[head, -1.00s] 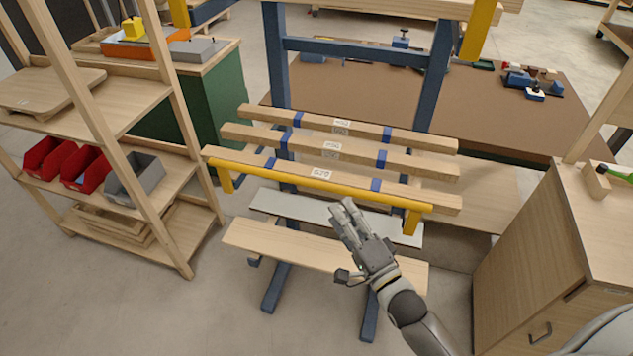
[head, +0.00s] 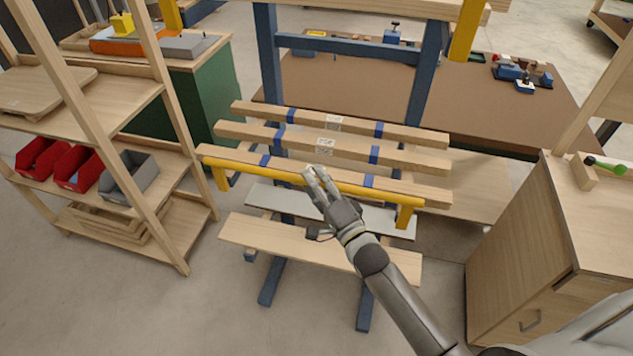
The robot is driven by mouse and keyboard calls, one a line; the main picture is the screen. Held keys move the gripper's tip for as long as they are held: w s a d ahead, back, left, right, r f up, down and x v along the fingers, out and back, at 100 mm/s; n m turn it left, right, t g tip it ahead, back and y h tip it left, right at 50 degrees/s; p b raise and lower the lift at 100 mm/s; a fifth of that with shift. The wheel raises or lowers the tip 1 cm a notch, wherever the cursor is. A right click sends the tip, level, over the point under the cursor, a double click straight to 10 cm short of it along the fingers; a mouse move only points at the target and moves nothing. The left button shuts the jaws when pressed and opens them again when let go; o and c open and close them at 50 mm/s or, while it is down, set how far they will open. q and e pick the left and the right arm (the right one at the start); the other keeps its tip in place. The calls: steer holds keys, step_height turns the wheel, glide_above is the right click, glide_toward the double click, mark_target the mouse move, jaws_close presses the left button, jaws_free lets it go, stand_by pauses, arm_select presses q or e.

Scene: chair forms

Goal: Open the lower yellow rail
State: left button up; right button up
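The lower yellow rail (head: 238,168) runs across the front of a blue-legged rack, below several wooden bars. It has a short yellow leg near each end. My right gripper (head: 318,203) is at the middle of the rail, with its two upper fingers overlapping the rail in the picture. Its thumb stands apart below, so it looks open, with nothing held. I cannot tell whether the fingers touch the rail. The hand hides part of the rail's middle. My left gripper is not in view.
A wooden plank (head: 270,238) and a grey board (head: 268,197) lie below the rail. A wooden shelf with red bins (head: 78,170) stands at left. A wooden cabinet (head: 520,255) stands at right. Other yellow parts (head: 466,30) hang above. The floor at front left is clear.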

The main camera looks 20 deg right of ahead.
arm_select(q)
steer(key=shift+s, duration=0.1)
arm_select(e)
jaws_close()
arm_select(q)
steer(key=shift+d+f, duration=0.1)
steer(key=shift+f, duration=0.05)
arm_select(e)
steer(key=shift+f, duration=0.1)
